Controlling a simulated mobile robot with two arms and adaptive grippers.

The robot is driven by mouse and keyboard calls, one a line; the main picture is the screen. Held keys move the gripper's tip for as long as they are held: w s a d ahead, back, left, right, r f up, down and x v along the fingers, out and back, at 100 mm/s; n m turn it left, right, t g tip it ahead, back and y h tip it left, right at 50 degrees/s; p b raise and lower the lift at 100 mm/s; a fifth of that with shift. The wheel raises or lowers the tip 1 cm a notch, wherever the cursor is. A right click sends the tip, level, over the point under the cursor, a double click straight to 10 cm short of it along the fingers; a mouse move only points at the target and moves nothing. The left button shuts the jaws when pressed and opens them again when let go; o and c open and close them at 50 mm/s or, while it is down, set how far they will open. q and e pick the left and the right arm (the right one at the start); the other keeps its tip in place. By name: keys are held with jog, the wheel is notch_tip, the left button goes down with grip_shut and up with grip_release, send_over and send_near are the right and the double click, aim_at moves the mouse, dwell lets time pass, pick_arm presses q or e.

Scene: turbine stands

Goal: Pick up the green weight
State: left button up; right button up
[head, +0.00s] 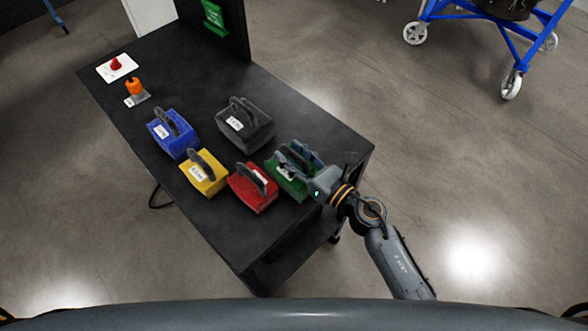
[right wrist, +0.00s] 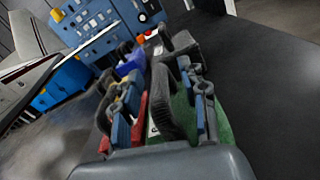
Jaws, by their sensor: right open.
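The green weight (head: 285,184) sits on the black table at the right end of the group of weights. My right gripper (head: 295,157) is over it, partly covering it in the head view. In the right wrist view the green weight (right wrist: 184,112) has a dark upright handle (right wrist: 164,102). The open fingers of my right gripper (right wrist: 163,88) stand on either side of this handle, with gaps visible. Whether a finger touches the weight's body is unclear. My left gripper is not in view.
The red weight (head: 250,190) stands close on the left. Yellow (head: 202,175), blue (head: 172,136) and black (head: 243,125) weights are farther left and back. An orange knob (head: 134,87) and a red button (head: 116,64) sit at the far end. The table's front area is clear.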

grip_shut()
jog(key=shift+w+r+p, duration=0.1)
jog(key=shift+r+p, duration=0.3)
jog(key=shift+r, duration=0.55)
notch_tip(320, 180, up, 16)
jog(key=p, duration=1)
jog(key=shift+r+p, duration=0.2)
jog(key=shift+p, duration=0.1)
jog(key=c, duration=0.8)
grip_release()
jog(key=shift+c, duration=0.2)
jog(key=shift+d, duration=0.1)
grip_shut()
